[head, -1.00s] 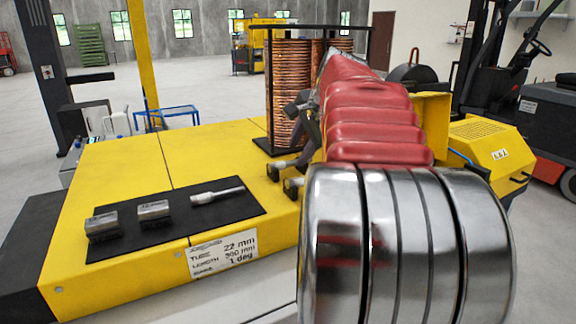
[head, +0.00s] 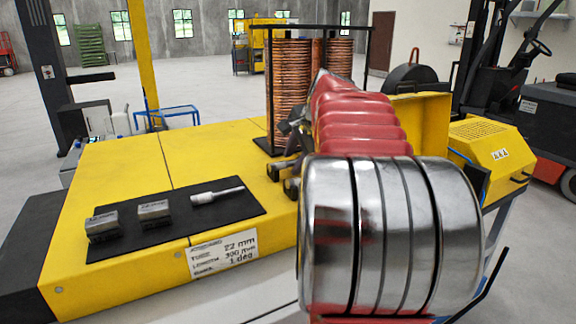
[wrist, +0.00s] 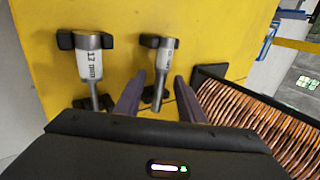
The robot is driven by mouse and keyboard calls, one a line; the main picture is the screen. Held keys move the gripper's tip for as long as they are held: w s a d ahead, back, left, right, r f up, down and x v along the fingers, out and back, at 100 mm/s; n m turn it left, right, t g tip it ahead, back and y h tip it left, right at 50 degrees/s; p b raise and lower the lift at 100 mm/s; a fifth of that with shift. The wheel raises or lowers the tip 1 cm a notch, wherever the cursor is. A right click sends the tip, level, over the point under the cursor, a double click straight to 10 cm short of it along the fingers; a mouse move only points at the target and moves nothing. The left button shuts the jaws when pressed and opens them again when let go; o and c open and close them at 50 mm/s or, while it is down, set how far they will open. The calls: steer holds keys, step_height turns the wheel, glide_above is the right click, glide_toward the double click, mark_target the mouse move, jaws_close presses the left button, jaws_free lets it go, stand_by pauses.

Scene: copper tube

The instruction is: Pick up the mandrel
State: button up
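Two mandrels lie on black holders on the yellow bench, clearest in the wrist view. The left mandrel (wrist: 91,66) has a white label reading 12 mm. The right mandrel (wrist: 163,62) has a label too small to read. My gripper (wrist: 159,76) is open, its two dark fingers apart. From the wrist camera, the right mandrel's shaft shows between the fingers; contact and height gap cannot be told. In the head view, my gripper (head: 293,126) is just above the holders (head: 281,170) and partly hidden by my arm.
A black mat (head: 180,232) on the yellow bench (head: 110,170) holds two labelled metal blocks (head: 153,212) and a silver tool (head: 217,194). A black rack of copper coils (head: 290,90) stands close behind my gripper and shows at right in the wrist view.

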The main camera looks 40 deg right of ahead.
jaws_close()
stand_by(0.4)
